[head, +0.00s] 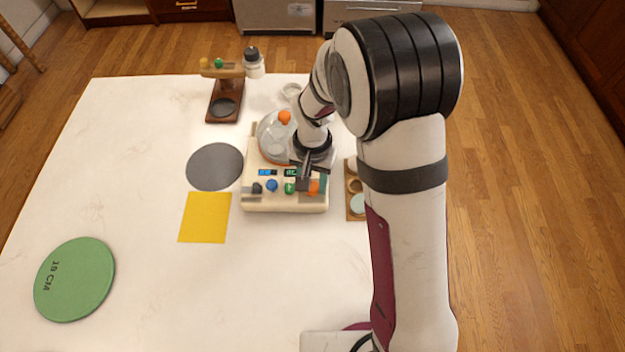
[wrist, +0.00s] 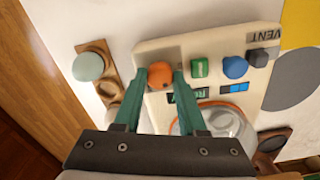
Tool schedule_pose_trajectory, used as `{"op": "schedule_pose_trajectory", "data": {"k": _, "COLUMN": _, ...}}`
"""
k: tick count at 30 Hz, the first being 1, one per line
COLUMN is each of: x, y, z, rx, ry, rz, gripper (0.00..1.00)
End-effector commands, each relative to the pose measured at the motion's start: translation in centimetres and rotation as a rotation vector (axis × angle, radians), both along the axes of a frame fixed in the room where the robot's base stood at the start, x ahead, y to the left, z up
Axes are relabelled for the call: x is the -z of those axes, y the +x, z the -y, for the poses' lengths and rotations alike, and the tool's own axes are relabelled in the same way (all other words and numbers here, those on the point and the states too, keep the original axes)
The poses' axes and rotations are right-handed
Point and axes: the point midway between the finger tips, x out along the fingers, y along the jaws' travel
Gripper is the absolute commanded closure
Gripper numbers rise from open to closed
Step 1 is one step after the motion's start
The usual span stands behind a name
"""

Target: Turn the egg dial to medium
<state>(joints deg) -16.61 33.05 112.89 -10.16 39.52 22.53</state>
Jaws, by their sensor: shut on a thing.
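A cream cooker unit (head: 285,206) stands on the white table, with a row of coloured controls along its front. My gripper (wrist: 159,78) is shut on the orange dial (wrist: 160,72) at one end of that row, one finger on each side of it. The orange dial also shows in the head view (head: 315,188), partly hidden by my gripper. Its markings and pointer cannot be read. Beside it are a green control (wrist: 200,67), a blue knob (wrist: 235,67) and a dark control marked VENT (wrist: 258,58).
A clear lid with an orange knob (head: 284,118) sits on the unit. A wooden tray with round pieces (head: 356,214) is close on the right. A grey disc (head: 214,166), yellow sheet (head: 205,217) and green round mat (head: 75,279) lie left. A wooden stand (head: 224,100) is behind.

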Motion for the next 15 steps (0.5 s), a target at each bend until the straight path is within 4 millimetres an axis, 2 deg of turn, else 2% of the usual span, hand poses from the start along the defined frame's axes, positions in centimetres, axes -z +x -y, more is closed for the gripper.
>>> {"op": "schedule_pose_trajectory", "data": {"k": 8, "x": -0.04, "y": -0.01, "z": 0.02, "rx": 0.142, "ry": -0.001, "rz": 0.0, "gripper": 1.0}}
{"op": "schedule_pose_trajectory", "data": {"k": 15, "x": -0.05, "y": -0.01, "z": 0.02, "rx": 0.361, "ry": -0.001, "rz": 0.0, "gripper": 1.0}}
